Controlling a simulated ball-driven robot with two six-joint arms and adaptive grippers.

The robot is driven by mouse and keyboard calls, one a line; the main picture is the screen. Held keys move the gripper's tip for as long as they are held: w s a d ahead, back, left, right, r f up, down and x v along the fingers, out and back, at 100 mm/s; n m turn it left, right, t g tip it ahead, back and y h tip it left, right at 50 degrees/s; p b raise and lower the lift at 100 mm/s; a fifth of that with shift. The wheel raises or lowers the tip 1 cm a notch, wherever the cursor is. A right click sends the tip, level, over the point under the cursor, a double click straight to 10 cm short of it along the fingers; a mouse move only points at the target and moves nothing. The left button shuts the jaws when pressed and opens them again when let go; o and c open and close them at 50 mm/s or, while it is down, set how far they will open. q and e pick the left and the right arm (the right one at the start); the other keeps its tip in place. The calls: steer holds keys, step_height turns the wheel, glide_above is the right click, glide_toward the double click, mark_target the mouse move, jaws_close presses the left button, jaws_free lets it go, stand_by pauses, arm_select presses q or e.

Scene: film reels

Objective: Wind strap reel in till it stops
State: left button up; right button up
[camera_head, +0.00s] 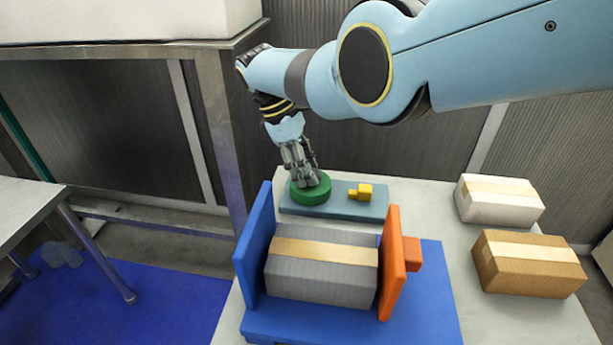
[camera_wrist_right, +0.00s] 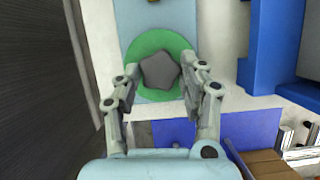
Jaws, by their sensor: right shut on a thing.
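The strap reel is a round green disc (camera_head: 310,190) at the left end of a blue-grey base plate (camera_head: 340,207) on the table. In the right wrist view the green disc (camera_wrist_right: 135,53) carries a dark grey star-shaped knob (camera_wrist_right: 160,73) at its middle. My right gripper (camera_head: 312,180) reaches down onto the reel from above. In the wrist view its two fingers (camera_wrist_right: 162,85) stand on either side of the knob and are shut on it. A small yellow block (camera_head: 362,191) sits on the plate right of the reel. My left gripper is not in view.
A grey box with a tan strip (camera_head: 322,268) stands between a blue upright panel (camera_head: 256,245) and an orange panel (camera_head: 391,262) on a blue base (camera_head: 430,300). A white box (camera_head: 498,200) and a brown box (camera_head: 527,264) stand at the right of the table.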

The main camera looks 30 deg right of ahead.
steer(key=m+b, duration=0.1)
steer(key=m, duration=0.1)
steer(key=m+g+y+b, duration=0.1)
steer(key=m+b, duration=0.1)
steer(key=shift+w+d+f+m, duration=0.1)
steer(key=shift+d+f+m, duration=0.05)
steer(key=shift+m, duration=0.15)
steer(key=m+y, duration=0.1)
steer(key=m+b, duration=0.1)
steer(key=m, duration=0.1)
steer(key=shift+d+m+g+y+b, duration=0.15)
steer(key=shift+m+g+y+b, duration=0.15)
steer(key=shift+y, duration=0.1)
steer(key=m+y, duration=0.1)
steer(key=m, duration=0.1)
steer(key=shift+d+m, duration=0.1)
steer(key=shift+m, duration=0.3)
steer(key=shift+d+r+m+y+p, duration=0.15)
steer(key=shift+m+y+p, duration=0.5)
steer(key=shift+m, duration=1.25)
steer(key=o, duration=1.2)
steer(key=shift+c, duration=0.2)
